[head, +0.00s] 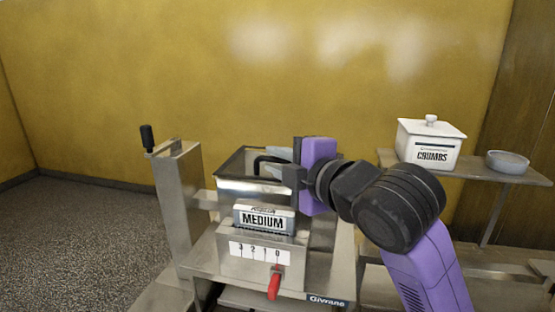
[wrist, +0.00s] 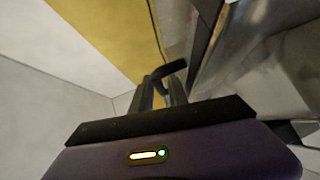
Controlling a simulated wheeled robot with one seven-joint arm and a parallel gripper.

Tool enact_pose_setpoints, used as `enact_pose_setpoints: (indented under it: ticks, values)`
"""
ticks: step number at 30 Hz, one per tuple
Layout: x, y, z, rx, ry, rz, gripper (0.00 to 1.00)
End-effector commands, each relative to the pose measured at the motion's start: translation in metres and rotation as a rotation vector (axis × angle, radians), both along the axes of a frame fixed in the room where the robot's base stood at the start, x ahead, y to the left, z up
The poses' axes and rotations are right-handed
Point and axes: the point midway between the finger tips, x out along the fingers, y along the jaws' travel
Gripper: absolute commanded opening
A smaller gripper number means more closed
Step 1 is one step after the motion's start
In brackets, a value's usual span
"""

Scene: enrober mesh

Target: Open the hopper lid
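The hopper (head: 238,188) is a steel box with a dark rim on top of the machine. Its lid (head: 236,165) appears to lie flat across the top, partly hidden behind my gripper. A black bent handle (head: 262,159) stands up at the lid; it also shows in the wrist view (wrist: 172,69). My gripper (head: 276,164) comes in from the right at the handle, its fingers pointing left. The fingers are apart, with the handle at or between their tips in the wrist view (wrist: 161,88). Contact with the handle cannot be made out.
A block marked MEDIUM (head: 264,220) and a red lever (head: 274,286) are on the machine's front. A post with a black knob (head: 147,137) stands left. The floor at left is clear.

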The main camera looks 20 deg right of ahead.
Motion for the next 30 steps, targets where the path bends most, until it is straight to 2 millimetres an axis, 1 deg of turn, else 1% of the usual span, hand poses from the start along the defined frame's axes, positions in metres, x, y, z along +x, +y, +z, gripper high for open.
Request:
enact_pose_setpoints:
  ticks: [3, 4, 6, 7, 30]
  values:
    - [-0.0001, 0.0001, 0.0000, 0.000, 0.000, 0.000, 0.20]
    - [-0.0001, 0.0001, 0.0000, 0.000, 0.000, 0.000, 0.16]
    - [-0.0002, 0.0000, 0.0000, 0.000, 0.000, 0.000, 0.02]
    - [-0.0002, 0.0000, 0.0000, 0.000, 0.000, 0.000, 0.00]
    - [-0.0004, -0.0002, -0.0002, 0.001, 0.000, 0.000, 0.00]
